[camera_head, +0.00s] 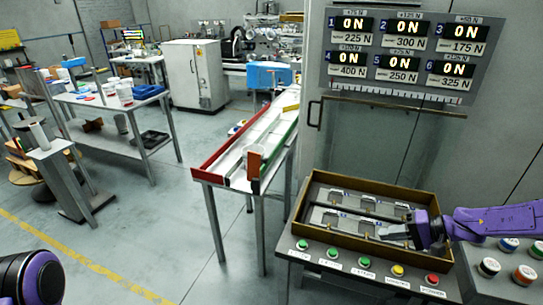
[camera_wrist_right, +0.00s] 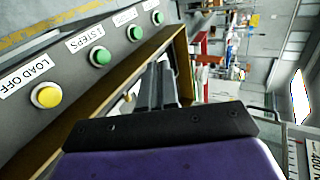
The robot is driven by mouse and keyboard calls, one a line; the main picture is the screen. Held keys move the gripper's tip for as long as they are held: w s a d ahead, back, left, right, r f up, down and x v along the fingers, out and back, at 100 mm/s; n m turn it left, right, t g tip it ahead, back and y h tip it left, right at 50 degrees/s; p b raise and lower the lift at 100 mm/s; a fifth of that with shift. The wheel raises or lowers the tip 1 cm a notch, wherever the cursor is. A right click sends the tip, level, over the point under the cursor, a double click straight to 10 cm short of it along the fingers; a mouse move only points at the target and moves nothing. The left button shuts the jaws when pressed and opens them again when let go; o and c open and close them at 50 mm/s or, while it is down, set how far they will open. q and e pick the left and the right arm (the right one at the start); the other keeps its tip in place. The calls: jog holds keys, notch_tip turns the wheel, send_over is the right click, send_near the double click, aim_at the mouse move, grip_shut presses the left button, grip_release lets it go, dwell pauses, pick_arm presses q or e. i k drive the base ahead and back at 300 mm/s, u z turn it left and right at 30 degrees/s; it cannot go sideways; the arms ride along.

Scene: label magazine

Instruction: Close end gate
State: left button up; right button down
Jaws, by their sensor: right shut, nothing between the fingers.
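My right gripper (camera_head: 390,231) reaches in from the right over the brown-walled box (camera_head: 341,251) on the control stand. It is shut and empty, with its fingers over the box's right half. In the right wrist view the two grey fingers (camera_wrist_right: 160,84) lie together beside the box's brown wall (camera_wrist_right: 112,80). Inside the box are pale plates (camera_head: 330,197) and a dark rod, partly hidden by my gripper. I cannot tell which part is the end gate, or whether it is open. My left gripper is out of view; only a black and purple arm part shows at lower left.
Green, yellow and red buttons (camera_head: 431,279) line the stand's front. A panel of several lit ON displays (camera_head: 400,50) hangs behind. A red-and-green-edged chute (camera_head: 222,158) with a brown block (camera_head: 254,163) stands left of the box. Open floor lies farther left.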

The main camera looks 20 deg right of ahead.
aim_at(253, 158)
jog(key=i, duration=1.2)
